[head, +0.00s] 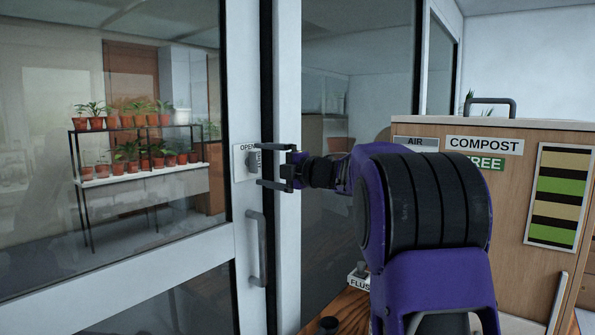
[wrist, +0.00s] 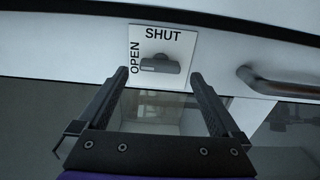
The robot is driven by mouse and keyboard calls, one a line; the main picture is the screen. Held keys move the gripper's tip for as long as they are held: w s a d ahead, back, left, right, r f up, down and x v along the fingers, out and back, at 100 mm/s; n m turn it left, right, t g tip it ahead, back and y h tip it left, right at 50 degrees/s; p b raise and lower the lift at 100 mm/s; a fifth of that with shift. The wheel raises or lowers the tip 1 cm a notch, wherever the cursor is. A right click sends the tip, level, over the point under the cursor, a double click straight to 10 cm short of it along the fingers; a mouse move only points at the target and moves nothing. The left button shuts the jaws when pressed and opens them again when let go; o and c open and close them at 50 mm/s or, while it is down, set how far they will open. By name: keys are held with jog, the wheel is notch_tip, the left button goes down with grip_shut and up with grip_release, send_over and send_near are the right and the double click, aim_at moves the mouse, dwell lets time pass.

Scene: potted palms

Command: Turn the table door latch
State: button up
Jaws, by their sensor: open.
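The latch is a grey knob (wrist: 160,64) on a white plate (wrist: 184,48) fixed to the white door frame. The plate reads SHUT along the top and OPEN along the left side in the wrist view. There the knob lies roughly crosswise in the picture. In the head view the latch (head: 252,162) is partly hidden by my gripper (head: 262,165). My gripper is open and empty, with its fingers pointing at the plate. In the wrist view the fingertips of my gripper (wrist: 158,78) lie either side of the knob's lower edge; contact is not visible.
A grey door handle (head: 256,248) sits just below the latch and also shows at right in the wrist view (wrist: 280,82). Glass panes flank the frame. Potted plants (head: 130,150) stand on shelves behind the glass. A wooden compost box (head: 510,190) stands at right.

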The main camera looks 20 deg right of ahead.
jog(key=v, duration=1.4)
jog(key=shift+s+d, duration=0.25)
jog(key=shift+s, duration=0.1)
